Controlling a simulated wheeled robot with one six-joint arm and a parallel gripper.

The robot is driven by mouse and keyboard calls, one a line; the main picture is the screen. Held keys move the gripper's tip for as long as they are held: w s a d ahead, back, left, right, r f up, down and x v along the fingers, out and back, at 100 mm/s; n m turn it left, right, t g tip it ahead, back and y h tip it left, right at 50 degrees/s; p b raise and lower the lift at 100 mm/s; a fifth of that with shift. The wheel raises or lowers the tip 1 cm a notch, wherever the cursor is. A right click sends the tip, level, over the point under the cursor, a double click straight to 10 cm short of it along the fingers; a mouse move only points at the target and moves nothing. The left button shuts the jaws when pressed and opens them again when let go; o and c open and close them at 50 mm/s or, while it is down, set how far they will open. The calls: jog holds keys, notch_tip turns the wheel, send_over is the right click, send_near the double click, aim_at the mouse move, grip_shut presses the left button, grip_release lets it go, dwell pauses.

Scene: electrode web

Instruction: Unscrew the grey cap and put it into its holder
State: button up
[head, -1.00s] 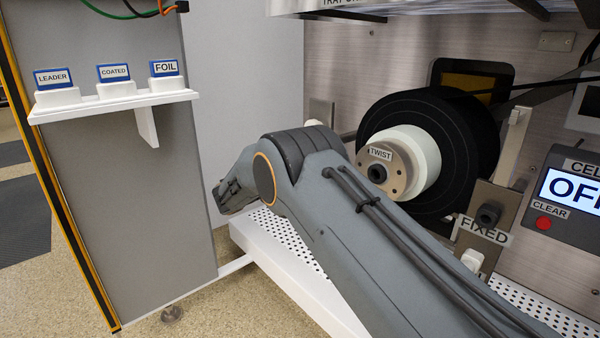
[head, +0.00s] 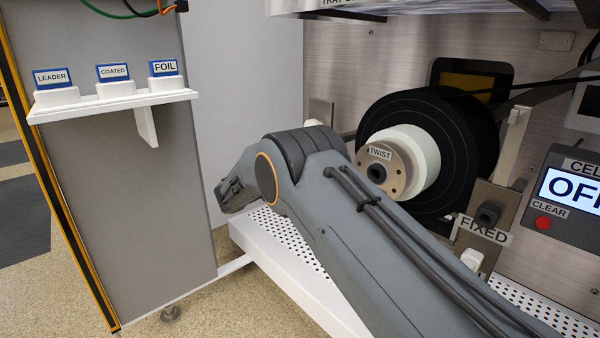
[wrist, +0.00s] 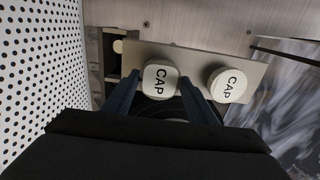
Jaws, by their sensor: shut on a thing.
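In the wrist view, my gripper (wrist: 160,84) has its two blue fingers on either side of a pale, rounded-square cap (wrist: 160,75) marked CAP, and is shut on it. The cap sits in front of a metal plate (wrist: 205,61). A second pale, round cap (wrist: 228,88), also marked CAP, is on the same plate to the right, apart from my fingers. I cannot tell from the shading which cap is the grey one. In the head view my arm hides the fingers and the held cap. No holder for the cap can be made out.
A black roll (head: 465,150) with a white core and a TWIST label is right of my arm. A FIXED bracket (head: 487,215) and a control panel (head: 575,190) stand farther right. A perforated white deck (head: 270,235) lies below. A shelf (head: 115,103) with labelled blocks is left.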

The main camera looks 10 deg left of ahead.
jog(key=shift+x, duration=0.95)
jog(key=o, duration=1.3)
jog(key=shift+a, duration=0.1)
jog(key=shift+p+v, duration=0.95)
jog(key=shift+v, duration=2.9)
